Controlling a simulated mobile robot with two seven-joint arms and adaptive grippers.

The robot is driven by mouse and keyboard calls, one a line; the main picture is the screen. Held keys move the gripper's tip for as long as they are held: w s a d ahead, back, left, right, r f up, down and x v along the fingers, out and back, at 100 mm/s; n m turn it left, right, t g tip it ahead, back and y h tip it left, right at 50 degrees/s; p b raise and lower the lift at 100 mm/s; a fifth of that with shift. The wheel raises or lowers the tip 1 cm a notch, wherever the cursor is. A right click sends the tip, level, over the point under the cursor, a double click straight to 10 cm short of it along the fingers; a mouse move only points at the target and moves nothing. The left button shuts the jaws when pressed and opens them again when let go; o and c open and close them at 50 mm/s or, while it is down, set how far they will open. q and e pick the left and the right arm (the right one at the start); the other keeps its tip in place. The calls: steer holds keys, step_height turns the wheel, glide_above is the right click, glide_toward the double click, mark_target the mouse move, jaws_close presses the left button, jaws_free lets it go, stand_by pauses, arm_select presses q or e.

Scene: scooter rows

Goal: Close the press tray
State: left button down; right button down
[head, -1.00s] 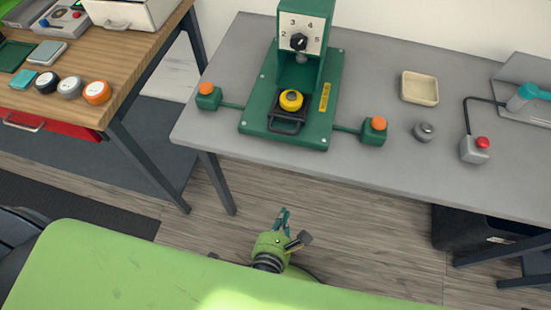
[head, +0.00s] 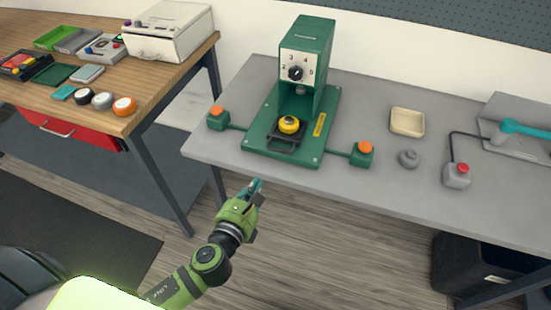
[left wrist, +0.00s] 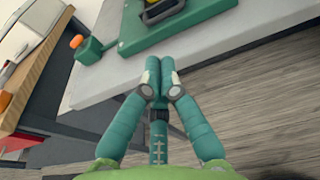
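The green press (head: 306,75) stands on the grey table, with a numbered dial on its front. Its dark press tray (head: 287,138) sticks out at the front of the green base, and a yellow round piece (head: 289,124) sits on it. The tray also shows at the top of the left wrist view (left wrist: 163,10). My left gripper (head: 257,186) is in front of the table's front edge, apart from the tray. In the left wrist view its fingertips (left wrist: 160,66) are together with nothing visible between them. My right gripper is not in view.
Orange-topped buttons (head: 217,117) and (head: 362,153) flank the press base. A cream dish (head: 407,122), a grey knob (head: 408,159) and a red-button box (head: 457,175) lie to the right. A wooden bench (head: 150,80) with several items stands left. Floor before the table is clear.

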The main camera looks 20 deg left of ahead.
arm_select(q)
glide_toward(283, 131)
steer(key=shift+s+d+f+p, duration=0.1)
steer(key=shift+s+f+p, duration=0.1)
steer(key=shift+f, duration=0.25)
steer(key=shift+s+d+f+p, duration=0.1)
steer(key=shift+f+p, duration=0.05)
steer(key=shift+f, duration=0.3)
steer(key=shift+a, duration=0.1)
steer(key=w+b, duration=0.1)
steer(key=w, duration=0.7)
steer(key=shift+w, duration=0.4)
